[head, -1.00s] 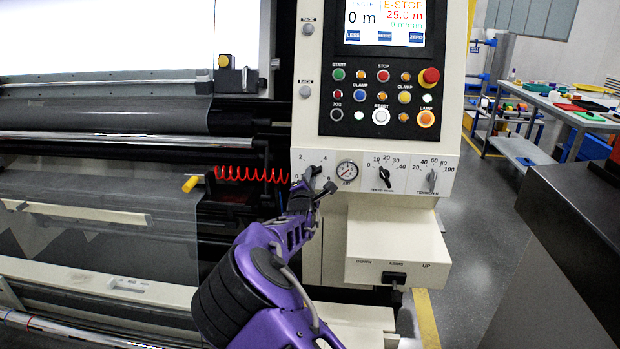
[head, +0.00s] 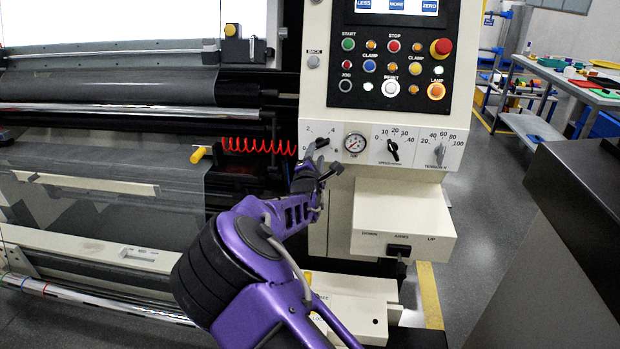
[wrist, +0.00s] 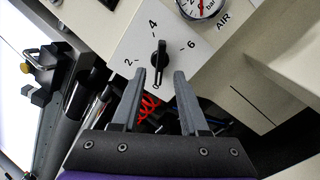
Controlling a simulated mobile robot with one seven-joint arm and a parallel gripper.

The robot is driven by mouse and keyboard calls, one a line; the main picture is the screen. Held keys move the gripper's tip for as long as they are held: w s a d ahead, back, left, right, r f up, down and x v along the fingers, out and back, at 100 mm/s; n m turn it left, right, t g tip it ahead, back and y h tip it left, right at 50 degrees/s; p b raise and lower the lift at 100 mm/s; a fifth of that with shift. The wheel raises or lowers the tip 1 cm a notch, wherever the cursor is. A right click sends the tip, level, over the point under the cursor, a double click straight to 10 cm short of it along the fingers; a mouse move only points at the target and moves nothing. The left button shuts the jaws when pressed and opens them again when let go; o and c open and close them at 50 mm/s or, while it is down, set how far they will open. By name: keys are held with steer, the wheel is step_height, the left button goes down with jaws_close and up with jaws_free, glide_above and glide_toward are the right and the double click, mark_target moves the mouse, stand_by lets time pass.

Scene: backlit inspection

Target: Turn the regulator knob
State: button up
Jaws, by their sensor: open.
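The regulator knob is a black bar-shaped knob on a white plate marked 0, 2, 4 and 6. It shows in the wrist view (wrist: 160,62) and, partly hidden by my arm, in the head view (head: 321,144). In the wrist view the bar lies nearly upright in the picture; which end is the pointer is hard to tell. My gripper (wrist: 160,76) is open, one grey finger to each side of the knob's lower end, with nothing held. I cannot tell whether either finger touches it. In the head view my gripper (head: 318,172) is just below the knob.
A red coiled hose (head: 258,146) hangs left. A box (head: 400,225) juts out below. A dark cabinet (head: 560,215) stands at right.

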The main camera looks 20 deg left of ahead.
steer(key=v, duration=1.3)
steer(key=shift+s+d+p, duration=0.2)
steer(key=shift+s+p, duration=0.05)
steer(key=shift+p, duration=0.15)
